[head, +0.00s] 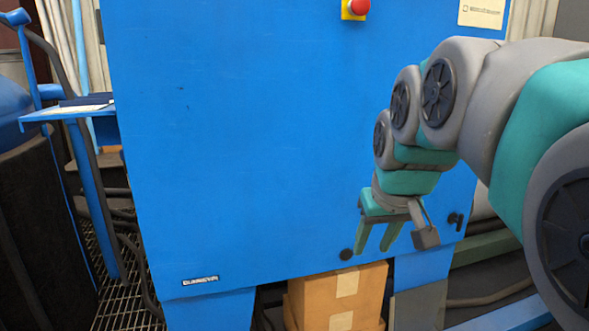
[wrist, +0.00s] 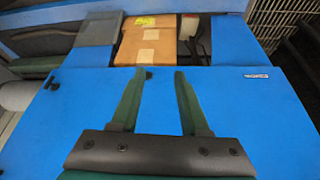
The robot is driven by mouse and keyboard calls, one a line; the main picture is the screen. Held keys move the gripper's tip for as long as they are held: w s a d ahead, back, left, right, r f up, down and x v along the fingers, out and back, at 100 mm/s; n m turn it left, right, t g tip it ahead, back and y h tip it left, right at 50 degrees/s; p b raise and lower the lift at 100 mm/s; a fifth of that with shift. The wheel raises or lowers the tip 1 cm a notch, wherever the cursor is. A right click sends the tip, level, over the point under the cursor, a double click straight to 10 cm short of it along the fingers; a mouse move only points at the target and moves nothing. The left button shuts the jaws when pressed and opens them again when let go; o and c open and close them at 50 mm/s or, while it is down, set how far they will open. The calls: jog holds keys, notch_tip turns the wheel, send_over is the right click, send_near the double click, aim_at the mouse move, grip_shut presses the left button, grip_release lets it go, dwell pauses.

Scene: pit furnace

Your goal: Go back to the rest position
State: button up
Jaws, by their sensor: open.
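My gripper (head: 376,248) hangs in front of the lower right part of a blue cabinet (head: 230,150) in the head view, fingers pointing down. Its two green fingers are spread apart with nothing between them. In the wrist view my gripper (wrist: 159,75) is also open and empty, with the blue cabinet panel (wrist: 160,100) behind the fingers. I cannot tell how far the fingertips are from the panel.
A cardboard box (head: 345,293) stands under the cabinet, between its legs. A red button (head: 359,7) is at the top of the panel. Metal grating (head: 122,300) covers the floor there.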

jog(key=s+d+f+g, duration=0.1)
jog(key=s+f+g, duration=0.2)
jog(key=s+f, duration=0.7)
jog(key=s+f+m+g, duration=0.1)
jog(key=s+f+g, duration=0.2)
jog(key=s+f, duration=0.8)
jog(key=s, duration=0.4)
jog(key=shift+s+d+g, duration=0.2)
jog(key=shift+d+g, duration=0.1)
jog(key=shift+d, duration=0.1)
jog(key=shift+a, duration=0.15)
